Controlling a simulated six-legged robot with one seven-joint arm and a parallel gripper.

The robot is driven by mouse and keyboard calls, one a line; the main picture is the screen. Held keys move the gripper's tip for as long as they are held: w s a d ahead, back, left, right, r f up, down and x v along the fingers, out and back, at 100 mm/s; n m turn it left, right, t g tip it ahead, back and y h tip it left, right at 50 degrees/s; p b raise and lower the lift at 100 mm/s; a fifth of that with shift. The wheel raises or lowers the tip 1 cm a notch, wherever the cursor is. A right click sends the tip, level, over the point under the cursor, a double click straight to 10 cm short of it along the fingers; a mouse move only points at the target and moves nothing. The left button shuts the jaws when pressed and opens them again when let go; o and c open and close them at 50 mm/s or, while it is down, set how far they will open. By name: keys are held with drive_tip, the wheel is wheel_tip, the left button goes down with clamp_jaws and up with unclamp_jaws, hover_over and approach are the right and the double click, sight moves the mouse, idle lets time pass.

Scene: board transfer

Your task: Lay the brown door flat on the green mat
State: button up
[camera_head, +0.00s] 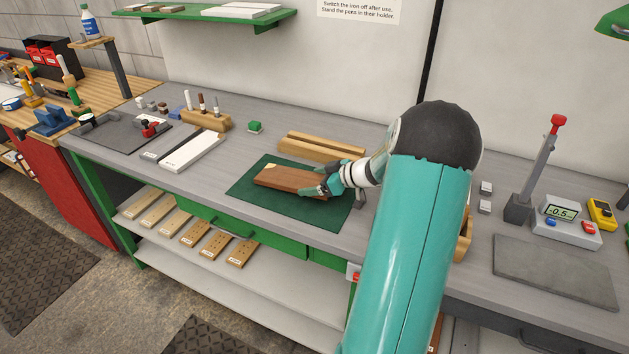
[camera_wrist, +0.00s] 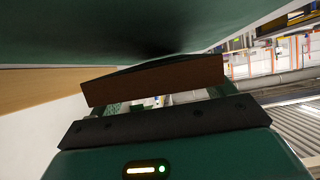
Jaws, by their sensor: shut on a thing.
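The brown door (camera_head: 285,178) is a flat wooden board lying roughly level over the green mat (camera_head: 262,198) in the head view. My gripper (camera_head: 322,186) is shut on its right end. In the wrist view the door's brown end (camera_wrist: 155,78) is between my jaws, with the green mat (camera_wrist: 90,35) filling the top of the picture. A dark shadow lies on the mat beside the door. I cannot tell whether the door touches the mat all along. The door's grasped end is partly hidden by my gripper in the head view.
Long wooden blocks (camera_head: 320,148) lie just behind the mat. A white board (camera_head: 192,151) and a wooden pen holder (camera_head: 205,121) are to the left. The mat's front edge is near the bench edge.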

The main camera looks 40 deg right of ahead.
drive_tip(key=shift+f, duration=0.25)
drive_tip(key=o, duration=1.1)
drive_tip(key=c, duration=1.3)
drive_tip(key=shift+o, duration=0.2)
drive_tip(key=shift+s+d, duration=0.25)
drive_tip(key=shift+s, duration=0.45)
drive_tip(key=shift+s+d, duration=0.25)
drive_tip(key=shift+s, duration=0.45)
